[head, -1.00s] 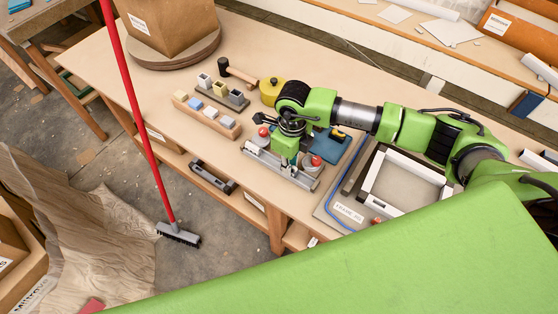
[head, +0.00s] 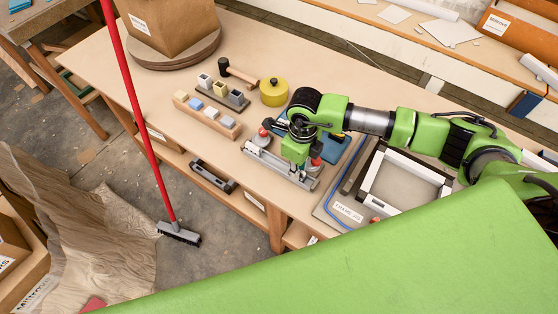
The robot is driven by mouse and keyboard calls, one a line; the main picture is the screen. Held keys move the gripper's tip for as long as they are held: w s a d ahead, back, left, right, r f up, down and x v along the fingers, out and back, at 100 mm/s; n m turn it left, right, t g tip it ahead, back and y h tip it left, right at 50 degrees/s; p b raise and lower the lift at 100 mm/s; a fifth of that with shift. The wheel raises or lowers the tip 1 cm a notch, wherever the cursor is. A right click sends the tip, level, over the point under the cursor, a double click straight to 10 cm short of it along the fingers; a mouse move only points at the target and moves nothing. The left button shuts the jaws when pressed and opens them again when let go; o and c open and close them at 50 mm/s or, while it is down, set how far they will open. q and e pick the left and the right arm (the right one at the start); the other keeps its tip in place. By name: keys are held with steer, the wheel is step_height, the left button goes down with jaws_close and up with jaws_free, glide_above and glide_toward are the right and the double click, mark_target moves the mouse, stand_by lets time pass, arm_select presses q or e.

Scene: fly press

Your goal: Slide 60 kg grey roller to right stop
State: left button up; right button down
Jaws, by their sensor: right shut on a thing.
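A grey metal rail (head: 265,162) lies along the front edge of the bench. A red-topped knob (head: 262,138) stands near its left end. Another red-topped piece (head: 315,160) stands near its right end, partly covered by my right gripper. My right gripper (head: 292,164) points down onto the right half of the rail, close beside that right piece. It is shut on the grey roller, which its fingers and green housing almost wholly hide. I cannot tell whether the roller touches the right stop. My left gripper is not in view.
Behind the rail are a yellow round tin (head: 274,92), a mallet (head: 238,73) and wooden blocks with small pieces (head: 207,117). A white-framed tray (head: 372,181) lies to the right. A red-handled broom (head: 143,130) stands in front of the bench.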

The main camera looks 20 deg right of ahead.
steer(key=shift+s+d, duration=0.15)
steer(key=shift+s, duration=0.1)
steer(key=shift+s+d, duration=0.6)
steer(key=shift+s, duration=0.15)
steer(key=c, duration=1.9)
jaws_free()
steer(key=shift+c, duration=1.3)
step_height(320, 180, up, 7)
steer(key=p, duration=0.4)
steer(key=shift+p, duration=0.4)
